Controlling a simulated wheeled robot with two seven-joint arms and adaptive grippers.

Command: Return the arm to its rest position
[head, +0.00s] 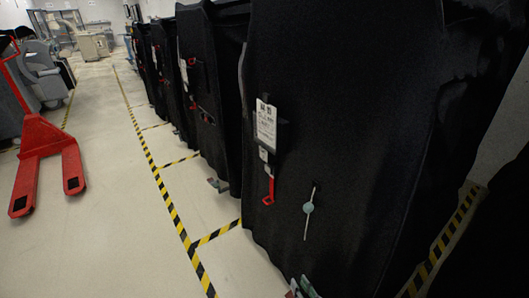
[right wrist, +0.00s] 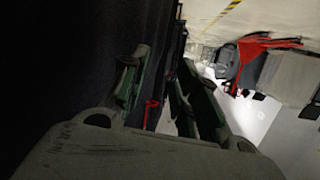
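My right gripper (right wrist: 161,62) shows in the right wrist view with its two dark green-grey fingers apart. I see nothing held between them. A dark cover surface (right wrist: 60,60) fills the left of that view, close beside the gripper; whether they touch I cannot tell. A thin red piece (right wrist: 151,112) shows between the fingers, seemingly beyond them. My left gripper is in neither view.
A black-covered cart (head: 345,120) with a white label (head: 266,124) and red strap (head: 268,187) stands close at right. More covered carts line up behind. A red pallet jack (head: 42,145) stands left. The pale floor aisle (head: 110,220) between is clear, edged with yellow-black tape.

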